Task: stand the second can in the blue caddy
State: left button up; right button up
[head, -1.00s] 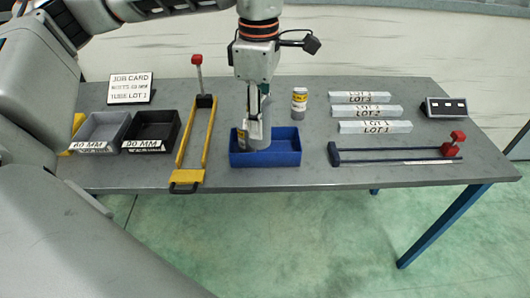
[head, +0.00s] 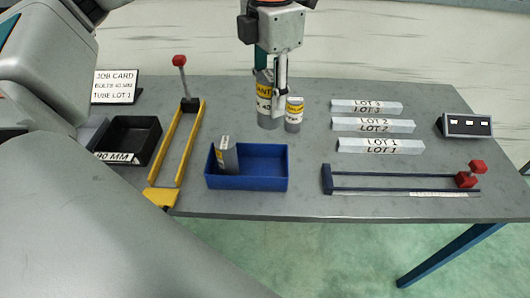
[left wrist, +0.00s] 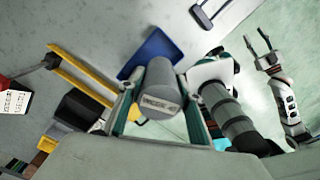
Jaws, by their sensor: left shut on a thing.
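The blue caddy (head: 247,184) sits near the table's front edge. A third can (head: 294,113) stands on the table just right of the held one. My right gripper (left wrist: 259,46) shows in the left wrist view, open and empty.
A yellow-railed fixture (head: 182,150) and a black bin (head: 128,138) lie left of the caddy. Several LOT bars (head: 372,125) and a dark-railed fixture (head: 400,182) lie to the right. The caddy's right part is free.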

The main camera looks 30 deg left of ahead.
aim_at(268, 115)
pick_arm(q)
jog(key=f, duration=0.4)
jog(key=shift+s+f, duration=0.25)
jog(key=shift+f, duration=0.15)
notch_tip(268, 115, down, 12)
jog(key=shift+w+b, duration=0.15)
jog(key=shift+b, duration=0.35)
jog(key=shift+f, duration=0.2)
pick_arm(e)
jog(key=shift+s+f, duration=0.25)
jog(key=shift+f, duration=0.6)
